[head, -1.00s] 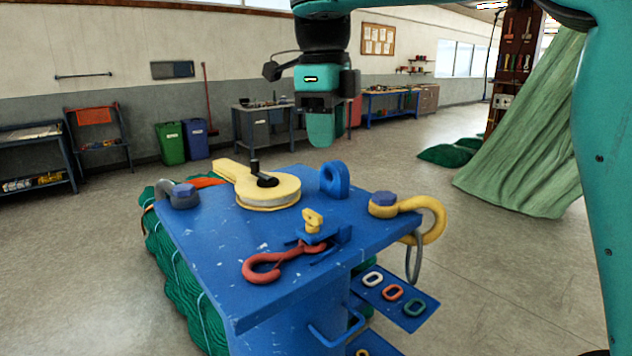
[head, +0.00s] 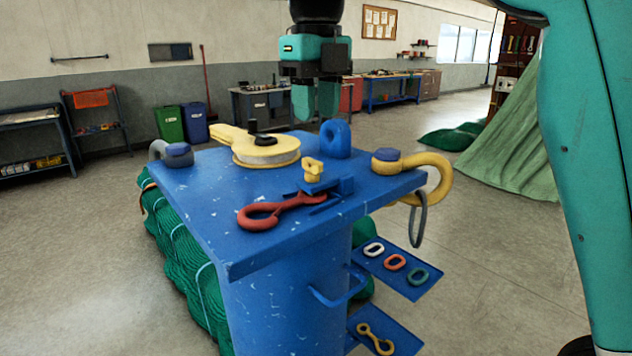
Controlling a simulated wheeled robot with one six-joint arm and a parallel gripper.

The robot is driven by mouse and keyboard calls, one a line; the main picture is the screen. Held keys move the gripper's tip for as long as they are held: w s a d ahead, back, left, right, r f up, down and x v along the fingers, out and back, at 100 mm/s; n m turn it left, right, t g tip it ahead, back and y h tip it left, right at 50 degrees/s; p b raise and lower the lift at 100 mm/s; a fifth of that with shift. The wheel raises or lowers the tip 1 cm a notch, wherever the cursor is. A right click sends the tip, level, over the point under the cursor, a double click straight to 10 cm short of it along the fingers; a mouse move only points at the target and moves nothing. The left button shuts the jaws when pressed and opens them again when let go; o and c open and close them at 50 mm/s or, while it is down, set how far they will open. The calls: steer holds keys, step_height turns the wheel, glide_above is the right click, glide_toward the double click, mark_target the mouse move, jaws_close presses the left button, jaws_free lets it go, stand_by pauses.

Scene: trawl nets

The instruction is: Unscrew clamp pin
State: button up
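The clamp pin (head: 313,170) is small and yellow with a flat-sided head. It stands upright in a blue clamp (head: 327,187) on the blue bench top. A red hook (head: 275,211) lies with its shank end at the clamp. My gripper (head: 316,106) hangs fingers-down above and beyond the bench top in the picture, clear of the pin. Its two teal fingers show side by side with a gap between them, and nothing is seen held.
The blue bench top (head: 215,207) also carries a yellow block (head: 262,150) with a black post, a blue lug (head: 336,139), a grey shackle (head: 170,153) and a yellow shackle (head: 437,178). Lower blue trays (head: 412,282) hold links. Green netting lies at the left.

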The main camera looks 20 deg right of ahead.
mark_target(316, 162)
step_height(316, 162, down, 9)
steer(key=b, duration=0.7)
steer(key=shift+r, duration=0.1)
steer(key=shift+r, duration=0.1)
jaws_close()
